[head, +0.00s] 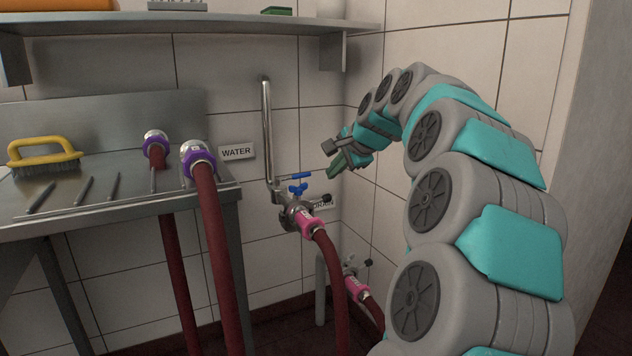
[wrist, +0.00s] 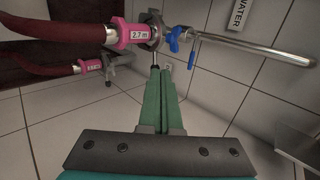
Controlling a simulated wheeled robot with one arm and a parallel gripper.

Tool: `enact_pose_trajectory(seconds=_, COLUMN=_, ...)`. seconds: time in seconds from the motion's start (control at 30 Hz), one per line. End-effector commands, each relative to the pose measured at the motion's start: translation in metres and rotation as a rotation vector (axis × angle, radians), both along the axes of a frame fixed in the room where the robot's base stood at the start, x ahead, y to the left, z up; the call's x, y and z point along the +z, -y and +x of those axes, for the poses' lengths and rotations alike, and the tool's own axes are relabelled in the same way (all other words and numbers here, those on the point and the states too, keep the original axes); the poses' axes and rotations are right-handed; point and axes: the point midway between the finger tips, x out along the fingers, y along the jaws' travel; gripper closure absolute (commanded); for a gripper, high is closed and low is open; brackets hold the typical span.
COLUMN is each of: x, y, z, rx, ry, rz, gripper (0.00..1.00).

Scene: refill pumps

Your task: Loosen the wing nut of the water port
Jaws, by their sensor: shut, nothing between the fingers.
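The water port is a steel pipe (head: 267,130) beside the WATER sign, with a blue valve handle (head: 298,189) and a metal clamp (head: 299,206) joining it to a pink-collared hose (head: 313,225). A dark knob-like end, which looks like the wing nut (head: 326,198), sticks out right of the clamp. In the wrist view the clamp (wrist: 154,30) lies just beyond the fingertips, and the nut is small and partly hidden by them. My gripper (head: 336,172) is shut and empty, above and right of the clamp. Its green fingers (wrist: 161,70) point toward the clamp; contact is unclear.
A second port with a pink-collared hose (head: 357,288) sits lower right. The steel bench (head: 130,205) at left holds a yellow brush (head: 44,155), several grey rods and purple-collared hose ends (head: 198,158). A shelf (head: 200,24) runs above. The tiled corner wall is close on the right.

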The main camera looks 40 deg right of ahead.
Motion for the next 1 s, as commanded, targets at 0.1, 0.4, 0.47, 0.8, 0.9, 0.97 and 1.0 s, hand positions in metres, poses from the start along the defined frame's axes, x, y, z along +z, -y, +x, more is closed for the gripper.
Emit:
enact_pose_trajectory(seconds=0.1, x=-0.007, y=0.000, z=0.006, rx=0.004, ry=-0.004, rz=0.001, gripper=1.00)
enact_pose_trajectory(seconds=0.4, x=-0.040, y=0.004, z=0.040, rx=0.007, ry=-0.007, rz=0.002, gripper=1.00)
enact_pose_trajectory(seconds=0.47, x=-0.048, y=0.005, z=0.048, rx=0.009, ry=-0.008, rz=0.003, gripper=1.00)
enact_pose_trajectory(seconds=0.8, x=-0.068, y=0.014, z=0.096, rx=0.007, ry=-0.005, rz=-0.001, gripper=1.00)
enact_pose_trajectory(seconds=0.9, x=-0.069, y=0.016, z=0.104, rx=0.006, ry=-0.007, rz=0.002, gripper=1.00)
enact_pose_trajectory(seconds=0.97, x=-0.069, y=0.016, z=0.108, rx=0.006, ry=-0.006, rz=0.002, gripper=1.00)
enact_pose_trajectory(seconds=1.0, x=-0.068, y=0.016, z=0.109, rx=0.006, ry=-0.005, rz=0.001, gripper=1.00)
